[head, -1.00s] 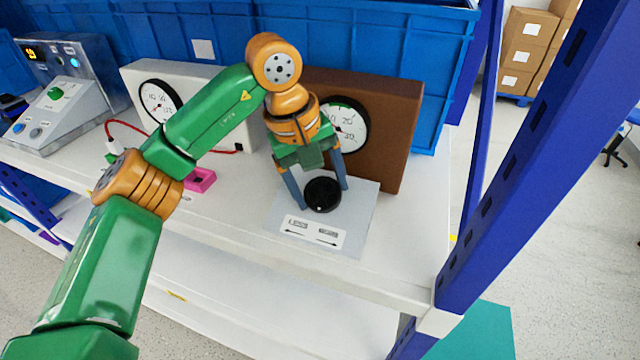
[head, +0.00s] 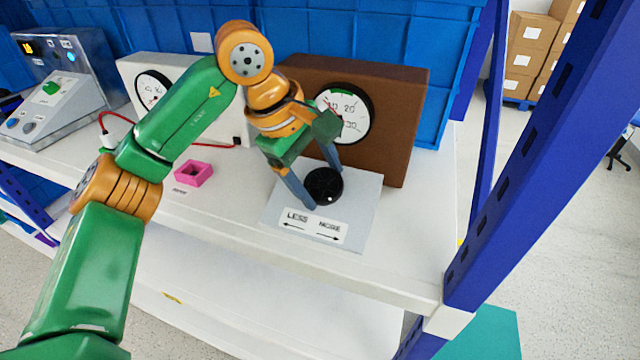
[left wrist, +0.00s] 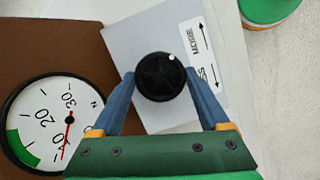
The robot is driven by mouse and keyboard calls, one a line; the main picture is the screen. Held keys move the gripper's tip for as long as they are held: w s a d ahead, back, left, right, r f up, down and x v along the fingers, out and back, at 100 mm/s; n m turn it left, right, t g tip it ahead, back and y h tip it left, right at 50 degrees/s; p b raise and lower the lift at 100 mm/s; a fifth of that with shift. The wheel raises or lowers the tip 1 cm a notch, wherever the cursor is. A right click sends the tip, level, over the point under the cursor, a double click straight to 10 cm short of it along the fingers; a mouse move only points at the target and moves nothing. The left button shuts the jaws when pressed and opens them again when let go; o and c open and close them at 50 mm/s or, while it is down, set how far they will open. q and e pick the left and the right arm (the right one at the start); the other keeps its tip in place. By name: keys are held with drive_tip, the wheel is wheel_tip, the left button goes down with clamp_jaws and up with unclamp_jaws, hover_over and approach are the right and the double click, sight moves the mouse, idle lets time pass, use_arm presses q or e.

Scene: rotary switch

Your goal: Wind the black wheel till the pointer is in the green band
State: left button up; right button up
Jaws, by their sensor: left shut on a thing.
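The black wheel (head: 324,185) sits on a light grey plate (head: 362,215) with a label reading LESS and MORE above arrows. My left gripper (head: 326,186) points down and is shut on the wheel, one finger on each side. The left wrist view also shows the wheel (left wrist: 160,77) between the fingers, with a white dot near its rim. The round gauge (head: 355,105) is on a brown box (head: 405,110) behind the wheel; my gripper hides part of its face. In the left wrist view, its red pointer (left wrist: 67,132) lies outside the green band (left wrist: 18,150), beside it. My right gripper is not in view.
A white box (head: 135,70) with another gauge stands left of the brown box. A pink block (head: 193,173) lies on the shelf, and a control panel (head: 50,95) is at far left. Blue crates (head: 400,35) stand behind. A blue post (head: 530,150) rises at right.

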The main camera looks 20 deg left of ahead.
use_arm(q)
drive_tip(key=n+t+b, duration=0.1)
drive_tip(key=n+b, duration=0.1)
drive_tip(key=n, duration=0.1)
drive_tip(key=shift+f+n, duration=0.15)
drive_tip(key=shift+n, duration=0.25)
drive_tip(key=n+t+b, duration=0.1)
drive_tip(key=n+b, duration=0.1)
drive_tip(key=n, duration=0.1)
drive_tip(key=shift+s+n, duration=0.1)
drive_tip(key=shift+n, duration=0.2)
drive_tip(key=n+b, duration=0.1)
drive_tip(key=n, duration=0.1)
drive_tip(key=n+t+b, duration=0.1)
drive_tip(key=n+b, duration=0.1)
drive_tip(key=n, duration=0.1)
drive_tip(key=shift+s+n+t+y, duration=0.1)
drive_tip(key=shift+n+t+y, duration=0.2)
drive_tip(key=o, duration=1.2)
drive_tip(key=shift+o, duration=0.2)
drive_tip(key=v, duration=0.7)
drive_tip(key=shift+d, duration=0.1)
